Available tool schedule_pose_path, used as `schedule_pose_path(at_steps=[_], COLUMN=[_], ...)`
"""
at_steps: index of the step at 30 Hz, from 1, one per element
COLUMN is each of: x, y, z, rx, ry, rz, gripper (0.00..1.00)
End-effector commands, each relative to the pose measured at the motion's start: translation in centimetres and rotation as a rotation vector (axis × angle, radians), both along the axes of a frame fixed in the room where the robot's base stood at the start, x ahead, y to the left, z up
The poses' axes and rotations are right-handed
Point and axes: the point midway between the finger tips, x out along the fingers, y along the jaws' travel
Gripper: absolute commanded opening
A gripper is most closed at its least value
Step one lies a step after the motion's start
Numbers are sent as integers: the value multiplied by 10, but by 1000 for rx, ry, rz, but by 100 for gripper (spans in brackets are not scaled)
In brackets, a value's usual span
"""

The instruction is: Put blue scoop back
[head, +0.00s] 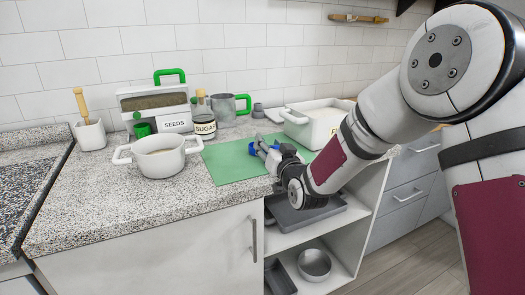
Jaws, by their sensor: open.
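Small blue patches (252,149), likely the blue scoop, show beside and behind my gripper over the green mat (222,165). My gripper (262,146) reaches in from the right, low over the mat, with its jaws open. The fingers and wrist hide much of the blue thing, so I cannot tell its full shape or whether the fingers touch it. A white bin (297,130) with pale contents and a partly hidden label starting with F stands behind and right of my gripper. A SEEDS container (172,124) stands at the back left, with a green scoop (142,129) at its front.
A white two-handled pot (160,165) stands left of the mat. A SUGAR jar (204,127) and a grey mug (222,110) stand behind it. A white crock (91,135) is at far left. The front counter is clear. Open shelves below hold pans (314,264).

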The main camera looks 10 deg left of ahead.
Motion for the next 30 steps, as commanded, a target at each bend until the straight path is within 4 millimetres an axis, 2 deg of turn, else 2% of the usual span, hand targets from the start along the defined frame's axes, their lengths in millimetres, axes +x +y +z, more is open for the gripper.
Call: schedule_pose_path(at_steps=[6,8,12,24,30], x=[1,1,1,0,1], y=[0,0,0,0,0], z=[0,0,0,1,13], rx=[0,0,0,0,2], ry=[0,0,0,0,-3], rz=[0,0,0,0,-1], gripper=[43,31,0,0,0])
